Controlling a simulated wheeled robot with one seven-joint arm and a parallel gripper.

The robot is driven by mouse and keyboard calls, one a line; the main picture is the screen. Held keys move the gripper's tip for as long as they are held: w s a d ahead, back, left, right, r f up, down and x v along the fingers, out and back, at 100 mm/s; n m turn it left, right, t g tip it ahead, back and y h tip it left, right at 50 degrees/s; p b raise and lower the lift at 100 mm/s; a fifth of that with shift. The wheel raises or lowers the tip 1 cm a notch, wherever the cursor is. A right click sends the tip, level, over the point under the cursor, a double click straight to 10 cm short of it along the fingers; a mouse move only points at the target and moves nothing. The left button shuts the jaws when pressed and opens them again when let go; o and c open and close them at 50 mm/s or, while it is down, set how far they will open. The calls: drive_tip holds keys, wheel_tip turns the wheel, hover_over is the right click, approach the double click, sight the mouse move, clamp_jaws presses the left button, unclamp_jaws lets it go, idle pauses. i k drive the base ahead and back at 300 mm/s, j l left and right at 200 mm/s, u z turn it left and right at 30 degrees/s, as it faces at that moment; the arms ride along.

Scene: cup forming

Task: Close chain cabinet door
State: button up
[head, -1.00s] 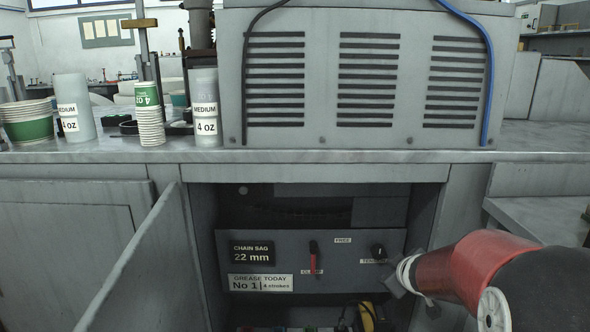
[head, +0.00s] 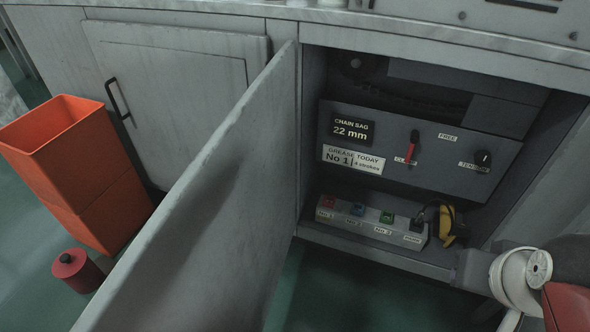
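The chain cabinet door (head: 205,205) is a grey panel standing wide open, hinged at the left side of the opening and swung out toward me. Its inner face has a dark shadow on it. The open chain cabinet (head: 420,130) shows a grey panel with a "CHAIN SAG 22 mm" sign (head: 352,128), a red clamp lever (head: 413,146) and a black tension knob (head: 483,158). Part of my arm shows at the lower right, apart from the door. My gripper's fingertips cannot be made out.
An orange bin (head: 75,170) and a red canister (head: 77,270) stand on the floor left of the door. A closed cabinet door (head: 175,95) is behind them.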

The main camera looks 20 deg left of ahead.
sight(211, 256)
drive_tip(key=k+j, duration=0.65)
drive_tip(key=k, duration=0.15)
drive_tip(key=k+j, duration=0.2)
drive_tip(key=j, duration=0.15)
drive_tip(key=k+j, duration=0.15)
drive_tip(key=j, duration=0.2)
drive_tip(key=k+j, duration=0.2)
drive_tip(key=j, duration=0.15)
drive_tip(key=k+j, duration=0.2)
drive_tip(key=j, duration=0.15)
